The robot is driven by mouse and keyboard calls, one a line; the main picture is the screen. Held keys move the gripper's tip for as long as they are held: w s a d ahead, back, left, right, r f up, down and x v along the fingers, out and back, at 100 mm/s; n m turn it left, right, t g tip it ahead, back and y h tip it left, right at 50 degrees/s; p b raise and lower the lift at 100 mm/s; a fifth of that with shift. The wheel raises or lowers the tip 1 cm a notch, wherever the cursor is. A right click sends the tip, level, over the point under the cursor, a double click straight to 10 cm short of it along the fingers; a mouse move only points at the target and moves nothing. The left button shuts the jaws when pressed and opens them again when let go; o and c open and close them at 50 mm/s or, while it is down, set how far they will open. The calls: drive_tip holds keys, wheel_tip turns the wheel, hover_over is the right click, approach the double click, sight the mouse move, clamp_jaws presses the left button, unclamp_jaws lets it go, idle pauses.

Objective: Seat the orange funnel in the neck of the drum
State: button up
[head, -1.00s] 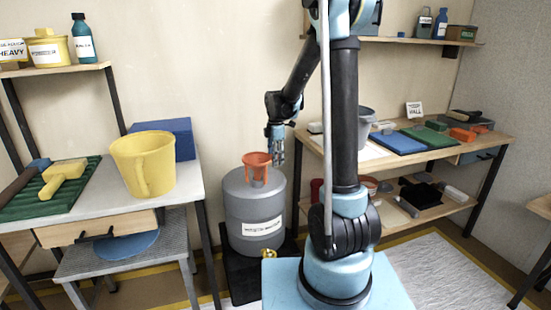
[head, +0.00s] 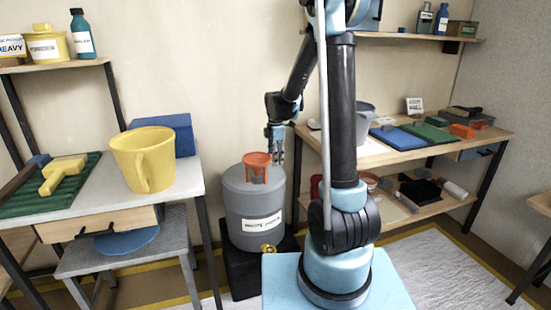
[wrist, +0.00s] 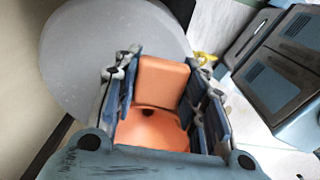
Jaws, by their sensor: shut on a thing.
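The orange funnel (head: 257,159) shows at the top of the grey drum (head: 254,208) in the head view, wide rim up. My gripper (head: 277,150) comes down at the funnel's right side. In the wrist view, the blue fingers of my gripper (wrist: 165,95) are shut on an orange upright part of the funnel (wrist: 162,82), with its orange bowl below. The drum's grey top (wrist: 105,50) spreads behind and to the left. The drum's neck is hidden, and I cannot tell whether the spout is inside it.
The left bench (head: 195,178) holds a yellow jug (head: 143,160) and a blue block (head: 165,134). The right bench (head: 455,142) carries blue and green pads and several small items. The drum stands on a black base (head: 243,270) between the benches, near the wall.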

drive_tip(key=shift+f, duration=0.2)
drive_tip(key=o, duration=1.3)
drive_tip(key=shift+o, duration=0.2)
drive_tip(key=shift+r, duration=0.1)
wheel_tip(320, 180, up, 12)
